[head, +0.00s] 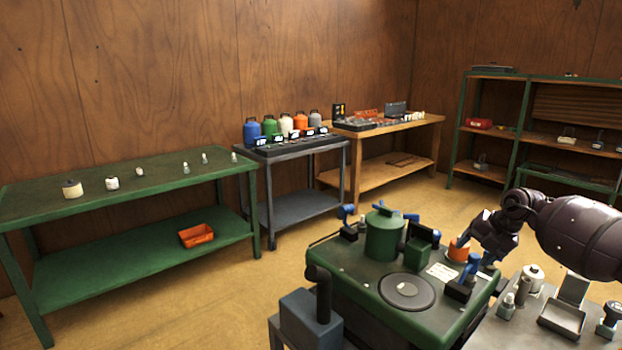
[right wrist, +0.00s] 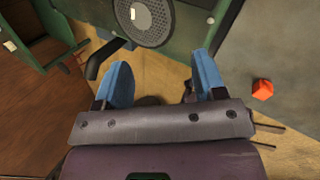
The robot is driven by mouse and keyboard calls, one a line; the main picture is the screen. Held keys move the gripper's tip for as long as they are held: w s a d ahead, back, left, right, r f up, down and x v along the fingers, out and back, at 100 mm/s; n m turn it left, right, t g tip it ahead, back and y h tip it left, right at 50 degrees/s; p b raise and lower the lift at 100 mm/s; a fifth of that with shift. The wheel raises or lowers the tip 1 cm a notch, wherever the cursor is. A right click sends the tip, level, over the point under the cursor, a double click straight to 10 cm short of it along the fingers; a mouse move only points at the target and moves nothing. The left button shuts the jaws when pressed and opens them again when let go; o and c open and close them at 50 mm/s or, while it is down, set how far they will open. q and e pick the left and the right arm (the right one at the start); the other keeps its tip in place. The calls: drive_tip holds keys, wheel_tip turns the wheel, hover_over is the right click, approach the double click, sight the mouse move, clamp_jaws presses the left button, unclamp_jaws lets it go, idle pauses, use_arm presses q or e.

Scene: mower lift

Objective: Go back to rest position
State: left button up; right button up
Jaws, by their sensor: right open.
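My right arm comes in from the right in the head view, and its gripper (head: 486,250) is over the right side of the green mower deck (head: 345,262). In the right wrist view the two blue fingers of the gripper (right wrist: 163,82) are spread apart with nothing between them. A round dark grey disc on the deck (right wrist: 147,15) shows beyond the fingers. My left gripper is not in view.
A grey bench (head: 515,335) with small parts adjoins the deck on the right. A green table (head: 130,200), a grey cart (head: 300,200) and a wooden table (head: 390,170) line the wall. A green shelf (head: 520,130) stands back right. The floor between is clear.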

drive_tip(key=w+a+r+n+t+y, duration=0.2)
drive_tip(key=a+r+t+y, duration=0.3)
drive_tip(key=a, duration=0.9)
drive_tip(key=s+a+m+t+y, duration=0.5)
drive_tip(key=a+m, duration=0.1)
drive_tip(key=a, duration=0.1)
drive_tip(key=s+d+f+m+g+h, duration=0.1)
drive_tip(key=s+d+f+m+h, duration=0.2)
drive_tip(key=s+f+m, duration=0.5)
drive_tip(key=s+d+f+m+g+h, duration=0.1)
drive_tip(key=s+d+f+m+h, duration=0.2)
drive_tip(key=s+f, duration=1.1)
drive_tip(key=s+d+f+m+h, duration=0.3)
drive_tip(key=s+f+m+h, duration=0.4)
drive_tip(key=s, duration=1.1)
wheel_tip(320, 180, down, 4)
drive_tip(key=m, duration=0.6)
drive_tip(key=shift+s+m+g+h, duration=0.25)
drive_tip(key=shift+m+g+h, duration=0.05)
drive_tip(key=shift+g+h, duration=0.1)
drive_tip(key=shift+r, duration=0.1)
drive_tip(key=shift+c, duration=0.4)
